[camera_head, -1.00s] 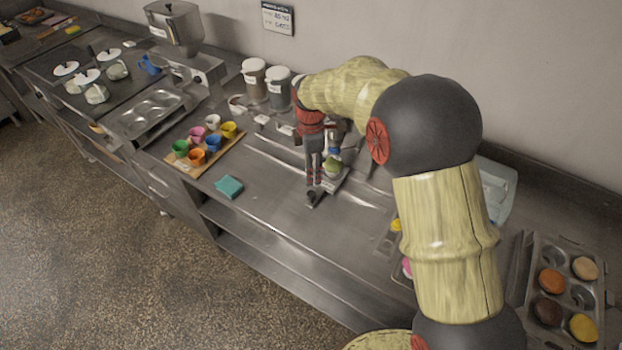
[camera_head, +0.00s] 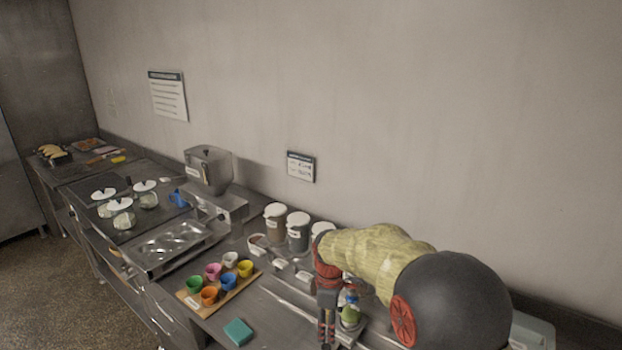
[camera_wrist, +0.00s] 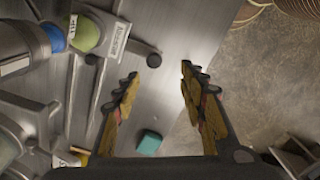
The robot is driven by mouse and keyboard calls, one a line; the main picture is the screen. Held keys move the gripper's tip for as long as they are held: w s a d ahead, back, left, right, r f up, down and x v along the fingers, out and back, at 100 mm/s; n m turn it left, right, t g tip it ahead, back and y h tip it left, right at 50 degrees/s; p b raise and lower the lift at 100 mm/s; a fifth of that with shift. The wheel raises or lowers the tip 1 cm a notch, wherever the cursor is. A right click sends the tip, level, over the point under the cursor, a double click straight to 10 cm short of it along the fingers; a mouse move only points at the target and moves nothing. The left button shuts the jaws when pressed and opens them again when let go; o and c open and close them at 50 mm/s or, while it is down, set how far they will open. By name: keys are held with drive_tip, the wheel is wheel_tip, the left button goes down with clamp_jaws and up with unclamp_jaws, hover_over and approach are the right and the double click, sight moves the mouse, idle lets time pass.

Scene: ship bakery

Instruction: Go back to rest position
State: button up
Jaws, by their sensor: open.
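My gripper (camera_head: 327,325) hangs over the steel counter at the lower middle of the head view. In the wrist view my gripper (camera_wrist: 158,88) has its two fingers spread wide with nothing between them. Below the fingers are the counter's front edge and the floor.
A teal sponge (camera_head: 238,332) lies on the counter left of my gripper. Several coloured cups stand on a wooden board (camera_head: 228,296). Lidded canisters (camera_head: 298,233) stand behind, near the wall.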

drive_tip(key=s+d+r+m+t+b, duration=0.2)
drive_tip(key=s+d+r+m, duration=0.2)
drive_tip(key=s, duration=0.6)
drive_tip(key=s+d+r+m+t+b, duration=0.2)
drive_tip(key=s+d+r+m+b, duration=0.1)
drive_tip(key=s, duration=0.7)
drive_tip(key=s+d+r+m+t+b, duration=0.1)
drive_tip(key=s+d+r+m, duration=0.4)
drive_tip(key=s, duration=0.5)
drive_tip(key=shift+s+d+m+t+b, duration=0.35)
drive_tip(key=shift+d+m+b, duration=0.5)
drive_tip(key=shift+m, duration=1.05)
